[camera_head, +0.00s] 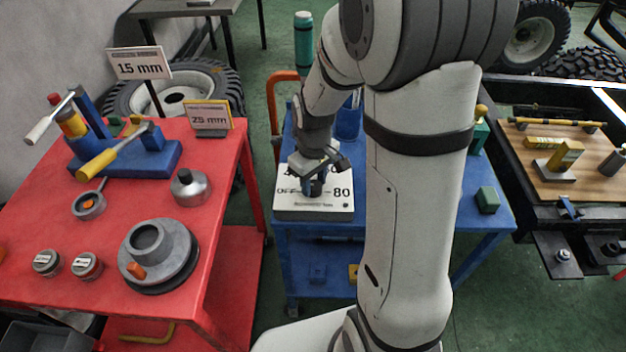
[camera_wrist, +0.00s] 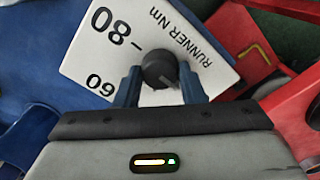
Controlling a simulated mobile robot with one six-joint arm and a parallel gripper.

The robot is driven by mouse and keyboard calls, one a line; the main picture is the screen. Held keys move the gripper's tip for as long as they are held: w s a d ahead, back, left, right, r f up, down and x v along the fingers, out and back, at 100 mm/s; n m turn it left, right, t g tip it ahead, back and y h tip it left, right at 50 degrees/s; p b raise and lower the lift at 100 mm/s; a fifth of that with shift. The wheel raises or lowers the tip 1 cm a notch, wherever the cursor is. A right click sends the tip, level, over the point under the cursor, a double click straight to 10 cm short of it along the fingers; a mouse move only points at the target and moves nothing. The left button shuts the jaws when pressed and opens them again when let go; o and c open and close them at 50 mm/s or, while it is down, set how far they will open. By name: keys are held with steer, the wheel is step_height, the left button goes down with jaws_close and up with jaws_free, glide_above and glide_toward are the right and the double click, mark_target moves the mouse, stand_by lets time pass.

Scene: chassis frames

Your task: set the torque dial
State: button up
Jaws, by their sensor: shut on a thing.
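The torque dial is a dark round knob (camera_wrist: 158,70) on a tilted white plate (camera_head: 290,206), which sits on the blue cart. The plate carries "80" on its right side and "OFF" on its left in the head view. The wrist view shows "60", "80" and "RUNNER Nm" on the plate (camera_wrist: 92,62). My gripper (camera_wrist: 160,88) is shut on the knob, with a blue finger on each side of it. The head view shows my gripper (camera_head: 315,180) from above, over the plate. My gripper hides part of the markings. I cannot tell which mark the knob points at.
A red table (camera_head: 222,175) on the left holds a blue fixture (camera_head: 150,160), a grey flanged part (camera_head: 165,262) and small round parts. Signs (camera_head: 139,63) read 15 mm and 25 mm. A green block (camera_head: 487,199) sits on the blue cart (camera_head: 470,225). A wooden-topped bench (camera_head: 535,140) stands right.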

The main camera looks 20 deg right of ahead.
mark_target(314, 186)
steer(key=o, duration=1)
steer(key=shift+r, duration=3.95)
steer(key=shift+p, duration=0.3)
steer(key=shift+s+r, duration=0.2)
steer(key=shift+r, duration=0.1)
steer(key=s+r+m+t+p, duration=0.1)
steer(key=s+r+m, duration=0.4)
steer(key=s, duration=0.8)
step_height(314, 186, up, 2)
steer(key=shift+s+r+m+t+p, duration=0.25)
steer(key=shift+m+t+p, duration=0.1)
steer(key=shift+t, duration=0.45)
